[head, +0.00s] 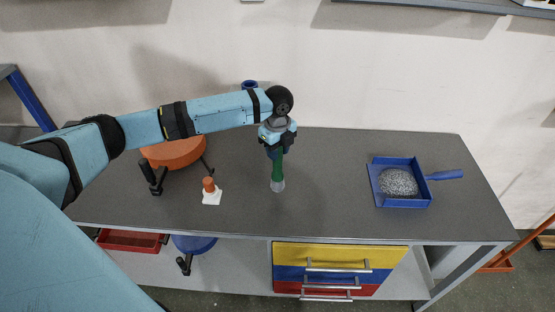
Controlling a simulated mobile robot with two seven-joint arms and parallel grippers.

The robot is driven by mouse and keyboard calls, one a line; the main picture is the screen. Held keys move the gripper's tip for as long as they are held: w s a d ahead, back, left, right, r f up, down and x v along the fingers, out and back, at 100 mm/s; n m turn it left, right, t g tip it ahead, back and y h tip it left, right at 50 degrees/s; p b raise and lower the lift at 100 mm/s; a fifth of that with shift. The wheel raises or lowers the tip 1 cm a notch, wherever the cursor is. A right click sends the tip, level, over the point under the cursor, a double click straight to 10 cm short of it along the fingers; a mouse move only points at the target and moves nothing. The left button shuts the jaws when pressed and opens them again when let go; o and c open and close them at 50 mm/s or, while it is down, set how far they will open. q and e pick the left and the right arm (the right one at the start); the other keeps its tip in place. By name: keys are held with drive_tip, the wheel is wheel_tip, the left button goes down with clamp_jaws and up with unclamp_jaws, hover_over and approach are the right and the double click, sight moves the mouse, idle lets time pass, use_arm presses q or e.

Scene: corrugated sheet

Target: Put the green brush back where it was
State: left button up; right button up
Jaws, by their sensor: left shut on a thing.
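The green brush (278,168) is upright near the middle of the grey tabletop, with a pale grey lower end. My left gripper (277,150) comes down from above and is shut on the brush's upper part. The brush's lower end is at or just above the table; I cannot tell if it touches. My right gripper is not in view.
A blue dustpan (432,176) holding grey granules (398,182) lies on the right of the table (330,160). An orange cone on a white base (210,192) and an orange round stool-like thing (175,153) are at left. Drawers (335,256) sit below. The table between brush and dustpan is clear.

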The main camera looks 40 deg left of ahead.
sight(278, 167)
use_arm(q)
drive_tip(key=shift+f, duration=2.4)
drive_tip(key=o, duration=0.9)
drive_tip(key=shift+o, duration=0.2)
